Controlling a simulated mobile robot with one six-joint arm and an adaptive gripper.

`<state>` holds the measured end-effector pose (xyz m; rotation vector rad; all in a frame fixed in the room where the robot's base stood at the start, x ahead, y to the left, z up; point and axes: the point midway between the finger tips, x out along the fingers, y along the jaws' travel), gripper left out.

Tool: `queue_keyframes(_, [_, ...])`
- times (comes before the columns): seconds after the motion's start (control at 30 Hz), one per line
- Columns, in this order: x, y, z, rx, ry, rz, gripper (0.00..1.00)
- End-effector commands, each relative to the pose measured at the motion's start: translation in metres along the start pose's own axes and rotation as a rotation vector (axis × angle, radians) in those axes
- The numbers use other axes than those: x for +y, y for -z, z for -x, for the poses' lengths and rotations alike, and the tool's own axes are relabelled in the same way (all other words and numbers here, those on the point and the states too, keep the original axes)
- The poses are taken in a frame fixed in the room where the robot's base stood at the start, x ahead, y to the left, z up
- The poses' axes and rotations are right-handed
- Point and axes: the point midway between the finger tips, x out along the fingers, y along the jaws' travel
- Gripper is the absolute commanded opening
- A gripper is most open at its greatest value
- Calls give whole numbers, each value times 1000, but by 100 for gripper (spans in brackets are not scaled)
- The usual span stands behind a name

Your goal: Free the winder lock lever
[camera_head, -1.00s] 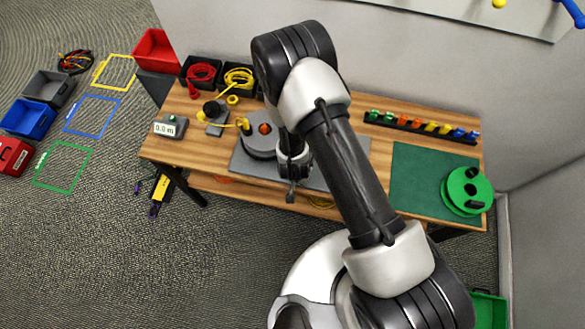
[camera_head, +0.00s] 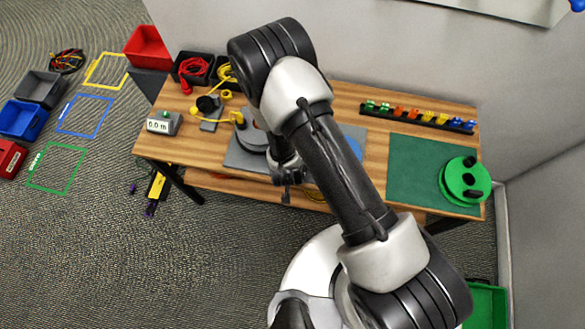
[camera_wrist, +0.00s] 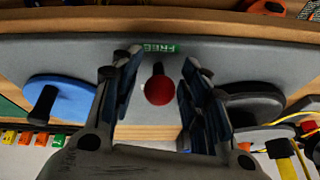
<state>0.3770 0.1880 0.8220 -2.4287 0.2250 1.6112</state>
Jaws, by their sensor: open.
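The lock lever's round red knob (camera_wrist: 158,92) shows in the wrist view on a short dark stem, between my gripper's fingers. A green label reading FREE (camera_wrist: 160,48) is on the grey plate (camera_wrist: 75,52) beyond it. My gripper (camera_wrist: 158,70) is open, one finger on each side of the knob, with gaps on both sides. A blue disc with a black handle (camera_wrist: 65,98) is to the left, and a grey disc (camera_wrist: 250,100) is to the right. In the head view, my arm hides the lever and covers part of the grey plate (camera_head: 237,158).
A yellow cable (camera_head: 200,112) runs to the winder's left side, past a counter reading 0.0 m (camera_head: 160,123). A green mat (camera_head: 410,165) with a green reel (camera_head: 465,180) lies at right. A rack of coloured connectors (camera_head: 415,116) stands behind.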

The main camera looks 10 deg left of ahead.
Motion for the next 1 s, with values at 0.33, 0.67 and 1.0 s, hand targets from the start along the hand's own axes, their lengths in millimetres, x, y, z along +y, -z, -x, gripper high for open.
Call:
queue_keyframes(0.33, [0,0,4,-1,-1,0,42])
queue_keyframes(0.67, [-1,0,66,0,2,1,42])
queue_keyframes(1.0, [0,0,116,-1,0,0,42])
